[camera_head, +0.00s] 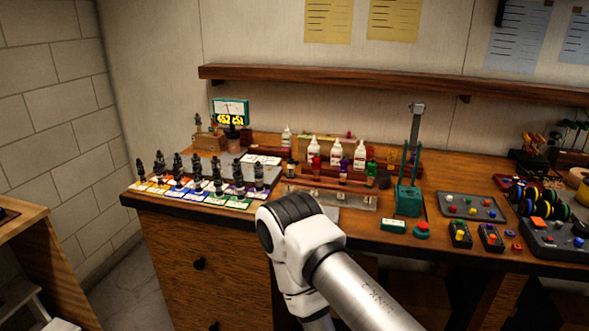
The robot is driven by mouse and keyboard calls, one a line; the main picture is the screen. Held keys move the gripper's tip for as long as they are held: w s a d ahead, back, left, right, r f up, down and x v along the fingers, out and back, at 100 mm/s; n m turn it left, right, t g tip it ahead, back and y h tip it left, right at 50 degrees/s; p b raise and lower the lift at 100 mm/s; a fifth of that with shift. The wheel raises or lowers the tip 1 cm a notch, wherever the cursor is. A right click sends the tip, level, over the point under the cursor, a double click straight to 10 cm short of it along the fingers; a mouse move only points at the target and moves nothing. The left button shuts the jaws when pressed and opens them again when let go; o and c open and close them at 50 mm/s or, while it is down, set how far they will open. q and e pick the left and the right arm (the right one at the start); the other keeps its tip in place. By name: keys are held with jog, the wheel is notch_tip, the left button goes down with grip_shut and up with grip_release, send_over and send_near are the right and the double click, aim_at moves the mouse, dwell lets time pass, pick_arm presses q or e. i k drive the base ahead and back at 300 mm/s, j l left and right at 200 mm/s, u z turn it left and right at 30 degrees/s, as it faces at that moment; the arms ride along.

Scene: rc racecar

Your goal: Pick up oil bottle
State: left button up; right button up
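Several white bottles with red markings stand in a row at the back of the workbench; one is the left bottle (313,152), one the middle bottle (336,156), one the right bottle (360,159). Another white bottle (286,136) stands farther back to the left. In front are small dark bottles with coloured tops, such as a green one (371,170) and a purple one (344,168). I cannot tell which is the oil bottle. One of my arms comes in from the bottom right, with its elbow before the bench front. Neither gripper is in view.
Several black shock absorbers (258,176) stand on coloured cards at the bench's left. A green press (408,198) stands right of the bottles. Button boxes (490,237) and wheels (540,205) fill the right side. A wooden shelf (380,84) runs above.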

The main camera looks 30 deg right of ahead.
aim_at(314, 147)
jog(key=i+j+z, duration=0.2)
jog(key=i, duration=0.15)
jog(key=i+z, duration=0.15)
jog(key=i, duration=0.25)
jog(key=i+j+z, duration=0.2)
jog(key=i, duration=0.15)
